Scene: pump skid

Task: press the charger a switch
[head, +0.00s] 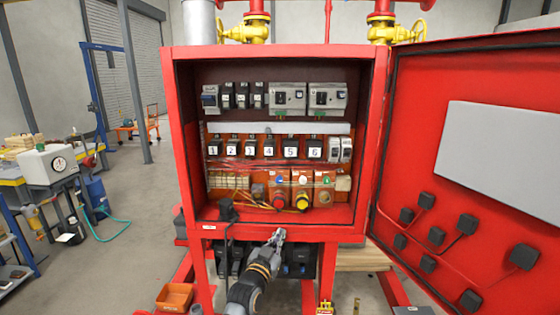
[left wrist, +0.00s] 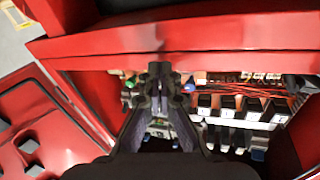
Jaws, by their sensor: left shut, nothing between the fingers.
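The open red cabinet (head: 185,140) holds several switches and modules; I cannot read which one is charger A's. Two grey modules with dark faces, a left one (head: 288,98) and a right one (head: 327,98), sit at the top right inside. Two dark units, a left one (head: 229,262) and a right one (head: 300,262), are below the cabinet, partly behind its frame and my arm. My left gripper (head: 278,236) is shut and empty, in front of the cabinet's lower edge. In the left wrist view its fingers (left wrist: 160,72) are together, with the cabinet interior beyond, upside down.
The cabinet door (head: 420,150) stands wide open at the right, with several black boxes on it. Numbered relays (head: 265,147) fill the middle row. A black cable (head: 228,212) hangs over the lower left edge.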

